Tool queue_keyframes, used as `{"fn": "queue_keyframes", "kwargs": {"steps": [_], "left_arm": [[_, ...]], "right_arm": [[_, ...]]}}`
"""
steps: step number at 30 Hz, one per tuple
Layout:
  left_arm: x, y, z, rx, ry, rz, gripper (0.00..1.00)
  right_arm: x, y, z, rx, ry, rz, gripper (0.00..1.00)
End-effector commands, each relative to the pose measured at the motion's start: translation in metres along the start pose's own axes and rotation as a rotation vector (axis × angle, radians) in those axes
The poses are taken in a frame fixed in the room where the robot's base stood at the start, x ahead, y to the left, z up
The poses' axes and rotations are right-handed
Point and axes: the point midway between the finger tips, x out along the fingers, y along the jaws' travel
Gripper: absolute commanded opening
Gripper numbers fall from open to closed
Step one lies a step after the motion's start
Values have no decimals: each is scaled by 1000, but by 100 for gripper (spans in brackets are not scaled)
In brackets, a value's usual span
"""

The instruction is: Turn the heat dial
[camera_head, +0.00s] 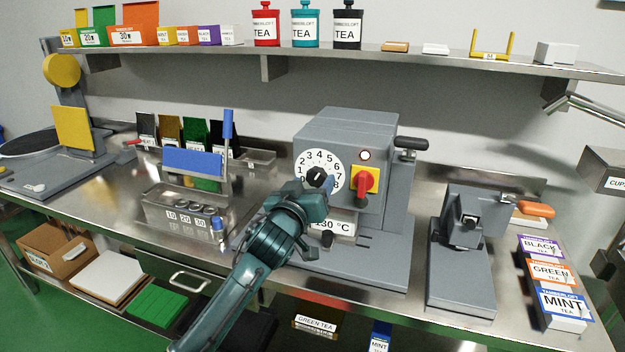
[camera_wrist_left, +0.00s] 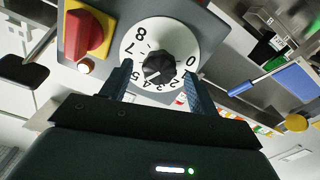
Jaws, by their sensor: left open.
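The heat dial is a white numbered disc (camera_head: 309,164) with a black knob (camera_head: 317,177) at its centre, on the front of a grey machine (camera_head: 340,128). In the left wrist view the disc (camera_wrist_left: 183,42) and knob (camera_wrist_left: 158,68) show upside down. My left gripper (camera_head: 318,190) is just in front of the lower part of the dial. In the left wrist view the left gripper (camera_wrist_left: 158,85) is open, with one finger on each side of the knob and gaps visible. It hides part of the dial's lower edge. My right gripper is not in view.
A red switch on a yellow plate (camera_head: 376,179) and a small lamp (camera_head: 365,155) sit right of the dial. A blue-handled rack (camera_head: 192,161) stands to the left. A second grey machine (camera_head: 463,250) stands to the right.

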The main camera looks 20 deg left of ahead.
Motion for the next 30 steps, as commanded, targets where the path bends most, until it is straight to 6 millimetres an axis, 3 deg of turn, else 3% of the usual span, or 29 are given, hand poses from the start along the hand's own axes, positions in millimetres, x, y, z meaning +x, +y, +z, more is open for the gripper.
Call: {"fn": "queue_keyframes", "kwargs": {"steps": [13,30], "left_arm": [[11,0,0,-1,0,1,60],[10,0,0,0,0,0,16]], "right_arm": [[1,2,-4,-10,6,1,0],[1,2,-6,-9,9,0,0]]}}
